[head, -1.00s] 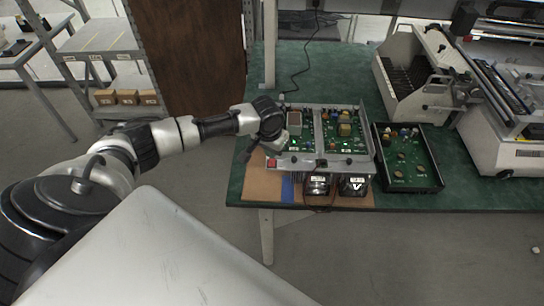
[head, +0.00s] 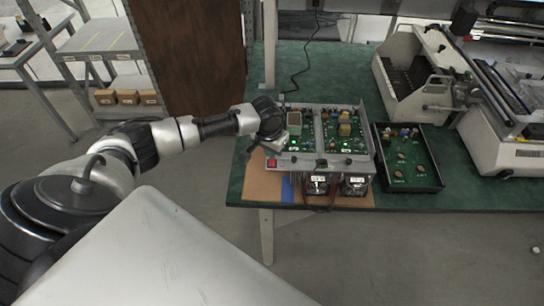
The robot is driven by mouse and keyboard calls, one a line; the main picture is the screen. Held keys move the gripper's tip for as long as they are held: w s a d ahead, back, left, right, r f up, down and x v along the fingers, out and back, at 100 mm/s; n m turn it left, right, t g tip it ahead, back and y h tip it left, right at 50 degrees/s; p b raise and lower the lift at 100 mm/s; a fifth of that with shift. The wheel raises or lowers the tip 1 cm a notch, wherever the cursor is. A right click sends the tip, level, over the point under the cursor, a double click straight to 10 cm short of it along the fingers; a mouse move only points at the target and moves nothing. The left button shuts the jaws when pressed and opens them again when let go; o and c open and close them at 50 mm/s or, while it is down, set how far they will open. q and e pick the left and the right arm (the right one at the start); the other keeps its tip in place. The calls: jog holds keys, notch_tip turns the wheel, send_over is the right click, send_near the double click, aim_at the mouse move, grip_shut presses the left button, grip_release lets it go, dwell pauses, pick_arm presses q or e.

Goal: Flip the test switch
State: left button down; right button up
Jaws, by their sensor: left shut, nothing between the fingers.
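The test fixture (head: 320,163) is a grey metal frame with green circuit boards, on a brown board at the green table's front edge. A small red switch (head: 271,163) sits at the left end of its front panel; which way it is set is too small to tell. My left gripper (head: 262,149) is shut and empty, at the fixture's left front corner, just above and left of the red switch. I cannot tell whether it touches the fixture. My right gripper is not in view.
A black tray with a green board (head: 408,158) lies right of the fixture. A white machine (head: 413,75) stands behind it.

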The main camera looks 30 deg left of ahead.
pick_arm(q)
jog(key=shift+s+f+b, duration=0.1)
jog(key=shift+f+b, duration=0.4)
jog(key=shift+f, duration=0.75)
dwell(0.9)
jog(key=shift+r+p, duration=0.8)
jog(key=shift+p, duration=0.25)
notch_tip(320, 180, up, 6)
jog(key=p, duration=0.6)
jog(key=shift+f, duration=0.25)
jog(key=shift+f, duration=0.1)
